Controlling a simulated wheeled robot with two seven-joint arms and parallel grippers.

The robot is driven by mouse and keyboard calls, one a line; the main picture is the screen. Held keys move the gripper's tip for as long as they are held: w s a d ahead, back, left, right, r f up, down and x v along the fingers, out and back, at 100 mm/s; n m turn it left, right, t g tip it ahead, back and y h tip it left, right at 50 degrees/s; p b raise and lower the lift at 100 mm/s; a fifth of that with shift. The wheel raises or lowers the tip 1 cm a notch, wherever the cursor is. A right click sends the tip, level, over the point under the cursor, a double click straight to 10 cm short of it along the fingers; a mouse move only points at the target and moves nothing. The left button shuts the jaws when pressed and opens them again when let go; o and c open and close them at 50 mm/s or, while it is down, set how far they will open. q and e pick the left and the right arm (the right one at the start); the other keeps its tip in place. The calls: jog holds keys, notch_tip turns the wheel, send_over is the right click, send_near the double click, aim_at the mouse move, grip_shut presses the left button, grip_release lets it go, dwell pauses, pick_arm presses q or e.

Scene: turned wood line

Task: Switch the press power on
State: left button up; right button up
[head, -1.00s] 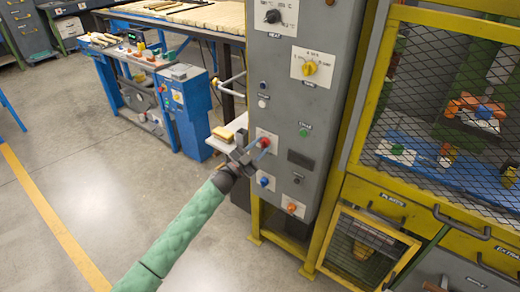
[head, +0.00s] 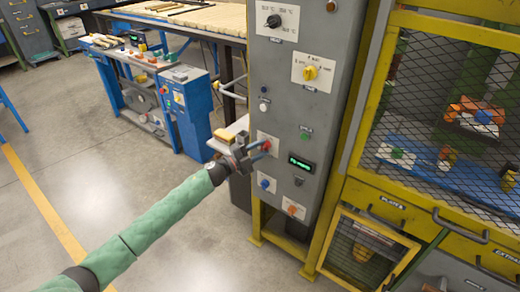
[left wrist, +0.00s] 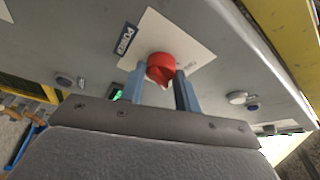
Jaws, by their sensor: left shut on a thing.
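The press's grey control cabinet (head: 284,90) stands in the middle of the head view. Its red power knob (head: 267,145) sits on a pale plate on the front; in the left wrist view the red knob (left wrist: 161,67) is beside a dark "POWER" label (left wrist: 125,39). My left gripper (head: 259,151) is at the knob, its blue-grey fingers on either side and shut on it. The cabinet's small display (head: 301,164) is lit with green characters. My right gripper is not in view.
Close around the knob are a green button (head: 305,134), a blue knob (head: 265,183) and an orange knob (head: 292,210). Above are a yellow knob (head: 310,72) and a black dial (head: 273,20). A yellow-framed mesh guard (head: 450,85) stands right. Floor at left is open.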

pick_arm(q)
jog(key=shift+f, duration=0.1)
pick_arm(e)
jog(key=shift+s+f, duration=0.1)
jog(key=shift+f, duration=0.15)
pick_arm(q)
jog(key=o, duration=1)
jog(key=shift+c, duration=0.2)
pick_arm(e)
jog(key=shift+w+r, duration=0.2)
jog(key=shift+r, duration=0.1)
pick_arm(q)
jog(key=shift+a, duration=0.1)
jog(key=b+v, duration=0.2)
jog(key=v, duration=0.5)
jog(key=shift+s+a, duration=0.25)
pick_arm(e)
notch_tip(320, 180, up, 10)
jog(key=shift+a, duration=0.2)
